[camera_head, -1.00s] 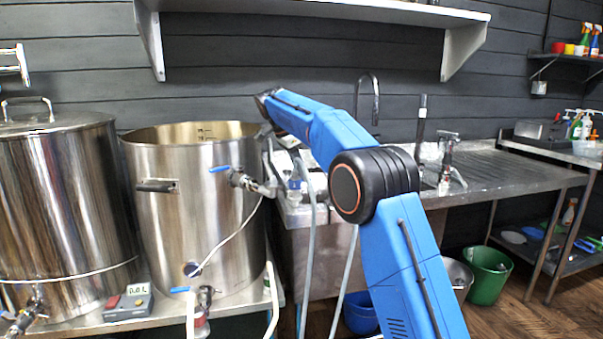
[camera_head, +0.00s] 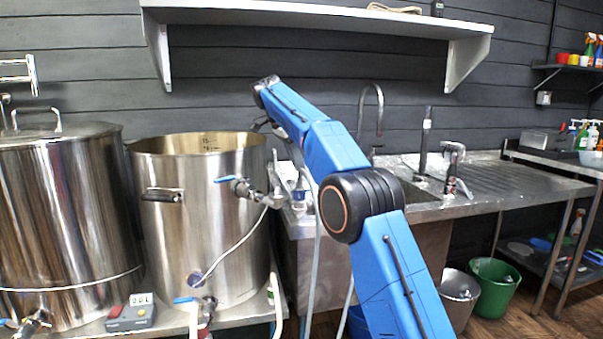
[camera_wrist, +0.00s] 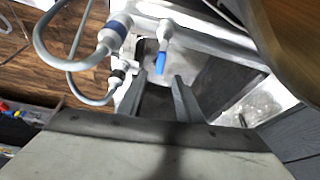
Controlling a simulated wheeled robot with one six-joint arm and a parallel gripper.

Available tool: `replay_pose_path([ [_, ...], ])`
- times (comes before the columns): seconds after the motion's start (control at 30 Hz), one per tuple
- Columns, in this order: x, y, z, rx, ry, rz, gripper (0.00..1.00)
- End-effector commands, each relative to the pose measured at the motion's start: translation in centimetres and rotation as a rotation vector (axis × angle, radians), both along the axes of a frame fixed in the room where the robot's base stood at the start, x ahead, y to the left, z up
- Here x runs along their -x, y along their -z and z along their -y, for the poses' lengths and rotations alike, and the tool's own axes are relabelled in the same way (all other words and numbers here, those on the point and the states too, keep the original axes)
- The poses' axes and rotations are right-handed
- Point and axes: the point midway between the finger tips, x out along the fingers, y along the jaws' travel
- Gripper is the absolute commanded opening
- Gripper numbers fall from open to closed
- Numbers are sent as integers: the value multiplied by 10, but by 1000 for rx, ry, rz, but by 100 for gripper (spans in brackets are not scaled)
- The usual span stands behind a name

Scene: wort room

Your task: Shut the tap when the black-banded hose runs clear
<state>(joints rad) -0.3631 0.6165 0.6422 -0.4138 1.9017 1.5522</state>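In the wrist view a tap with a blue lever (camera_wrist: 160,63) on a pale pipe lies just beyond the fingertips, in line with the gap between them. My gripper (camera_wrist: 158,84) is open and empty; I see no contact with the lever. A grey hose with a black band (camera_wrist: 118,74) joins the fittings to the left of the tap. Another grey hose with a blue band (camera_wrist: 113,34) lies above it. I cannot tell whether either hose runs clear. In the head view pale hoses (camera_head: 316,250) hang by the sink; my gripper is not clearly visible there.
An open steel kettle (camera_head: 200,240) with blue-handled valves (camera_head: 240,186) stands left of my arm, beside a lidded vessel (camera_head: 60,220). A small display box (camera_head: 132,313) sits in front. The sink bench (camera_head: 510,185) is right. Green (camera_head: 495,288) and grey buckets stand below.

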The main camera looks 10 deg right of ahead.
Motion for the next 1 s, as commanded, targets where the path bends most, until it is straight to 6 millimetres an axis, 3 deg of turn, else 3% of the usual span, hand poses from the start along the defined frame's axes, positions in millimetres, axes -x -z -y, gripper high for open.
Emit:
replay_pose_path([
  [0.37, 0, -4, -2, 0, 0, 0, 32],
  [0.5, 0, -4, -1, -3, -18, -4, 3],
  [0.57, -1, -5, 1, -10, -53, -13, 0],
  [0.67, -4, -5, 6, -31, -170, -39, 0],
  [1.0, -18, -9, 22, -102, -800, -111, 0],
])
